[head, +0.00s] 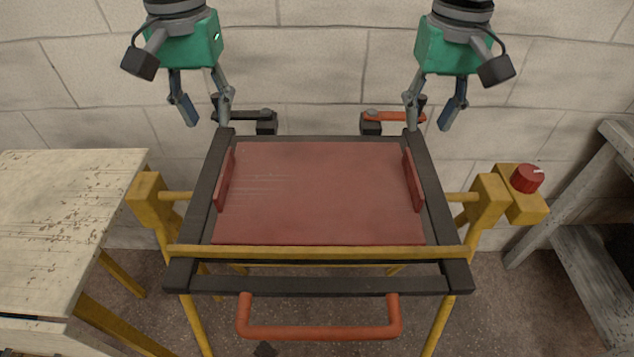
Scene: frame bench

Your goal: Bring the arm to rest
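My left gripper (207,110) hangs pointing down above the back left corner of the dark frame, its fingers apart with nothing between them. My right gripper (431,115) hangs pointing down above the back right corner, also with its fingers apart and empty. The dark rectangular frame (290,284) surrounds a red panel (320,190) with a raised strip on its left and right sides. A black handle (245,115) stands at the back left, close to my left gripper. An orange handle (392,117) stands at the back right, close to my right gripper; contact cannot be told.
Yellow supports (148,200) carry the frame. An orange front handle (320,333) juts toward me. A red knob (527,178) sits on the right support. A worn wooden table (60,210) stands left, a grey wooden stand (580,240) right. A block wall (310,60) closes the back.

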